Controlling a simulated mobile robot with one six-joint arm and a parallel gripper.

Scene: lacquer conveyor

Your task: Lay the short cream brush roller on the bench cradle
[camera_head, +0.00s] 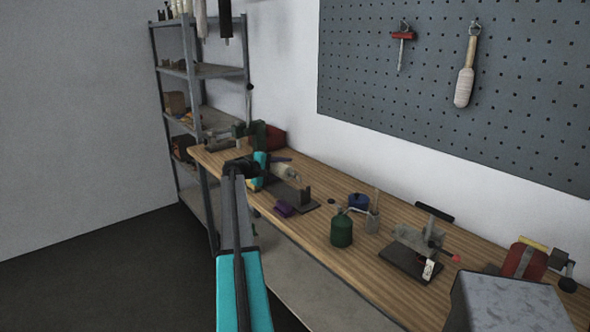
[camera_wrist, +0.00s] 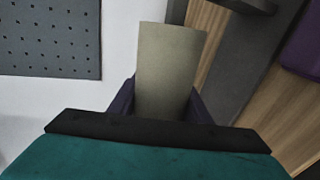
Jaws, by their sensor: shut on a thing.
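The short cream brush roller (camera_head: 288,173) is in my gripper (camera_head: 272,168), above the wooden bench. In the wrist view the roller (camera_wrist: 168,65) sticks out, plain and pale, between two dark purple fingers (camera_wrist: 162,103) shut on its near end. In the wrist view the cradle's dark plate (camera_wrist: 237,75) runs beside the roller on the right.
A purple block (camera_head: 284,210) lies at the bench's front edge by the cradle. A green can (camera_head: 341,230) and a clamp-like stand (camera_head: 419,242) are further right. Green and red machines (camera_head: 262,137) stand behind my gripper. A metal shelf (camera_head: 196,72) is at the left.

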